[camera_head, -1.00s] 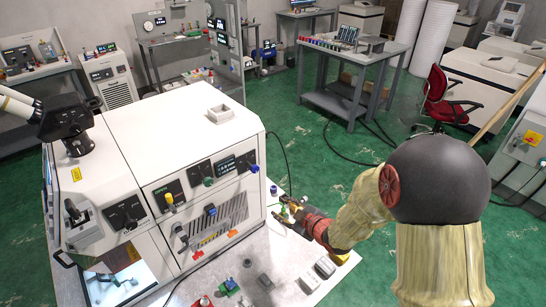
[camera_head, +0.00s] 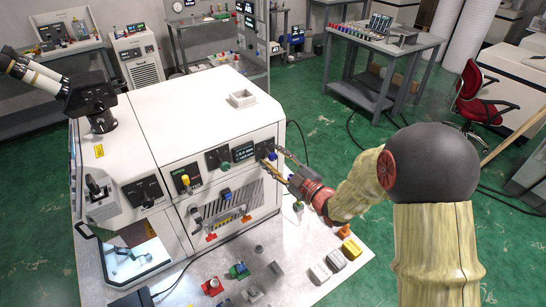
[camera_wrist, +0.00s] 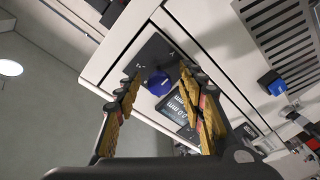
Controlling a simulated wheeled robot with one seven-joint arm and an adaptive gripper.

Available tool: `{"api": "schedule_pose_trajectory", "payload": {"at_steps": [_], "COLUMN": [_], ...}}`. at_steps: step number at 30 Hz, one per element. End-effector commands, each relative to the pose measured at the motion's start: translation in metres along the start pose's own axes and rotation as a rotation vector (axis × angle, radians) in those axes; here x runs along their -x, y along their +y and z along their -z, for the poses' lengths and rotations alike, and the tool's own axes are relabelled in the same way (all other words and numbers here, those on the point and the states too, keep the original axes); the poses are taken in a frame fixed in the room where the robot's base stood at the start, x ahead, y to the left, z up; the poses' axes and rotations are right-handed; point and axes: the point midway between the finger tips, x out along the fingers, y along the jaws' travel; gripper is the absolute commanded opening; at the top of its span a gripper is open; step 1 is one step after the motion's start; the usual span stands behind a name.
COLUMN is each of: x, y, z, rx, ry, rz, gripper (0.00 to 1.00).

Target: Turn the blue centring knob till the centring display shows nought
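The blue centring knob (camera_wrist: 158,82) sits on a dark panel of the white machine (camera_wrist: 215,30). In the wrist view it lies between the two fingertips of my gripper (camera_wrist: 160,78), with gaps at both sides. My gripper is open and empty, pointing at the knob. The centring display (camera_wrist: 181,108) is beside the knob, partly behind a finger. It seems to read about 0.0 mm, but the digits are not certain. In the head view the display (camera_head: 243,152) is too small to read.
Small blocks and parts lie on the table (camera_head: 300,240) below. A microscope eyepiece head (camera_head: 92,100) stands at the left.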

Motion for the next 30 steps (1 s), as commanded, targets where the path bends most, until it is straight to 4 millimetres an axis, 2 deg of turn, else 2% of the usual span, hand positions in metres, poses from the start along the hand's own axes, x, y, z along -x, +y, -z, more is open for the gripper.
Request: {"api": "schedule_pose_trajectory", "payload": {"at_steps": [3,12,30], "x": [-0.0072,-0.0085,-0.0081], "y": [0.0007,0.0005,-0.0002], "z": [0.0003,0.0,-0.0002], "rx": [0.0,0.0,0.0], "ry": [0.0,0.0,-0.001], "rz": [-0.001,-0.001,0.0], "gripper": [0.4,0.39,0.04]}}
